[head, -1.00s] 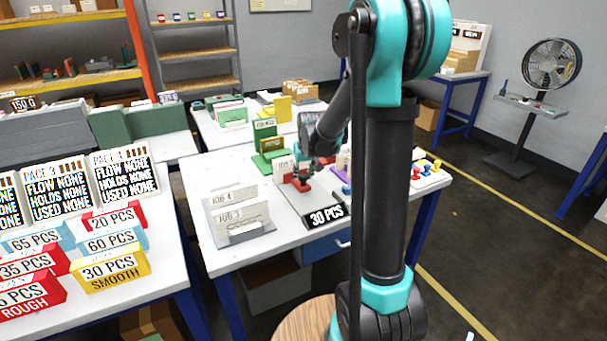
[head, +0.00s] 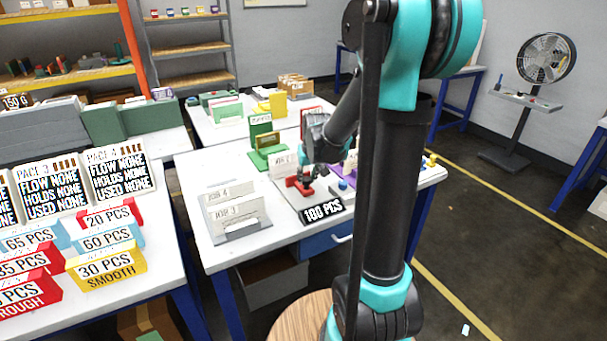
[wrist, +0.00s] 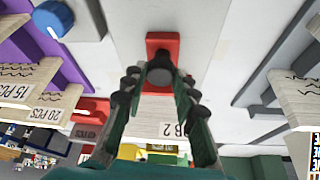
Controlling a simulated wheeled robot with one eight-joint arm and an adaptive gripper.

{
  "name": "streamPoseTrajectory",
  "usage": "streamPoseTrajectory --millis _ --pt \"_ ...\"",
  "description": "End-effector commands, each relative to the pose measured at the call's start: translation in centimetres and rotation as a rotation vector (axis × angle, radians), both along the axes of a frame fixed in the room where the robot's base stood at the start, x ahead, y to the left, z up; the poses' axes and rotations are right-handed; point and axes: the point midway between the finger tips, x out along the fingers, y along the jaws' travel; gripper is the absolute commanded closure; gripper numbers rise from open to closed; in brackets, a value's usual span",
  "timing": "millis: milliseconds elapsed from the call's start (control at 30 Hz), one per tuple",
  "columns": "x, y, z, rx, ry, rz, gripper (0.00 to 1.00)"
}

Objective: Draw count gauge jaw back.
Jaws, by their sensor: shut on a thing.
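The count gauge is a pale plate with a black display (head: 323,210) at its front, which seems to read 100 PCS. Its red jaw (head: 300,188) stands on the plate. In the wrist view the red jaw (wrist: 163,43) carries a dark round knob (wrist: 160,70). My gripper (wrist: 160,85) is shut on the knob, with a fingertip on each side of it. In the head view my gripper (head: 307,173) is small and partly hides the jaw. A card behind it, whose end reads B 2 in the wrist view (wrist: 172,130), is partly covered by my fingers.
A rack with JOB 4 and JOB 3 cards (head: 237,213) stands left of the gauge. A green stand (head: 266,152) is behind it. A blue knob (head: 343,185) sits to the right, also in the wrist view (wrist: 53,18). My arm hides part of the table's right side.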

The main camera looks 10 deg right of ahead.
Motion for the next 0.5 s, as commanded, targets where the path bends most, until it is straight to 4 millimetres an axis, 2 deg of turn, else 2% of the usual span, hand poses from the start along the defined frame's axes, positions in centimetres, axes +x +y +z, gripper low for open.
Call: streamPoseTrajectory --millis 233,267,400,500 --pt "-0.45 -0.15 -0.13 -0.003 0.008 -0.001 1.0" --pt "-0.47 -0.16 -0.14 -0.003 0.008 -0.001 0.7" --pt "-0.41 -0.14 -0.12 -0.002 0.007 -0.001 0.52" --pt "-0.35 -0.11 -0.11 -0.002 0.006 -0.001 0.51"
